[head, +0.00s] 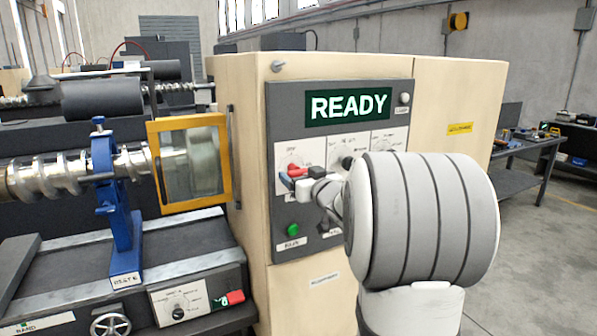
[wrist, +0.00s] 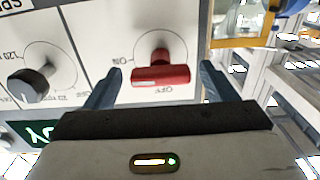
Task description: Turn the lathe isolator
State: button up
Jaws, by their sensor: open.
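The isolator is a red handle (wrist: 160,76) on a white plate, set between an ON mark and an OFF mark that appear upside down in the wrist view. Its bar lies level across that picture; which mark it points to I cannot tell. In the head view the red handle (head: 296,169) is partly hidden by my gripper. My gripper (wrist: 161,70) is open. Its two blue-grey fingers stand on either side of the handle with a gap on both sides. In the head view my gripper (head: 289,181) is at the panel's left dial.
The grey panel (head: 270,215) carries a READY screen (head: 348,105), a green button (head: 292,230) and other dials. A black knob (wrist: 28,84) sits beside the isolator. A yellow-framed guard (head: 226,165) is left of the panel. Open floor lies at right.

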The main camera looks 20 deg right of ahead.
jog(key=shift+w, duration=0.75)
